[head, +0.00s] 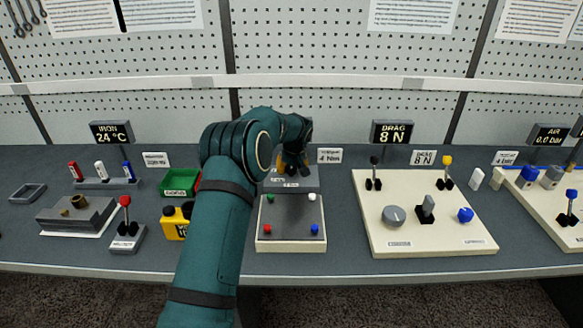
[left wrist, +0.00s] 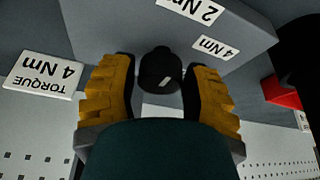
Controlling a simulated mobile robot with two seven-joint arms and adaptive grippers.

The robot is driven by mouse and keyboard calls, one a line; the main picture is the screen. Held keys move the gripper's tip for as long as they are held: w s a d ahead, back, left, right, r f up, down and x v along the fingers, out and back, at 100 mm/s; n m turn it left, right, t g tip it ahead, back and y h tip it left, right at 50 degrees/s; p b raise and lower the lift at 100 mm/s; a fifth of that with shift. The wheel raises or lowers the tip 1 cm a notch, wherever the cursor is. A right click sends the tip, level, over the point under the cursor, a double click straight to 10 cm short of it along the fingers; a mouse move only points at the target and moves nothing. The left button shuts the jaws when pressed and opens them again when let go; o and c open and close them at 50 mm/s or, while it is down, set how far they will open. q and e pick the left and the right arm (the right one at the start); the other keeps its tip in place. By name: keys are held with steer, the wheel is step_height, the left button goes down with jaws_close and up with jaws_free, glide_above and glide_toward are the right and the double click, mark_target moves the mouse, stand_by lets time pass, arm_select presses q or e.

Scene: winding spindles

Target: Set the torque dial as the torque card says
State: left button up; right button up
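The torque card (head: 329,155) stands on the bench behind the dial's grey box (head: 310,181) and reads 4 Nm; it also shows in the left wrist view (left wrist: 42,75). The torque dial (left wrist: 160,68) is a round black knob with a white mark; the box beside it carries a 2 Nm label (left wrist: 190,8) and a 4 Nm label (left wrist: 213,47). My left gripper (head: 291,170) is over the box. In the left wrist view its yellow-backed fingers are open on either side of the dial (left wrist: 160,88). My right gripper is out of view.
A tray with coloured pegs (head: 291,243) lies in front of the dial box. A green bin (head: 180,182) and a yellow container (head: 175,224) stand to the left. A cream panel (head: 430,241) with a dial and levers is to the right.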

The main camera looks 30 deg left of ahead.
arm_select(q)
steer(key=c, duration=0.5)
steer(key=shift+c, duration=0.2)
steer(key=shift+m, duration=0.3)
steer(key=m+h+p, duration=0.1)
steer(key=m, duration=0.1)
steer(key=shift+s+m, duration=0.1)
steer(key=shift+m, duration=0.2)
steer(key=m+t+h+p, duration=0.1)
steer(key=m+p, duration=0.1)
steer(key=m, duration=0.1)
steer(key=shift+a+m+h, duration=0.1)
steer(key=shift+m+h, duration=0.2)
steer(key=m, duration=0.2)
steer(key=m+h+p, duration=0.1)
steer(key=m, duration=0.1)
steer(key=shift+m+h, duration=0.3)
steer(key=shift+m, duration=0.1)
steer(key=shift+f, duration=0.1)
steer(key=o, duration=1.2)
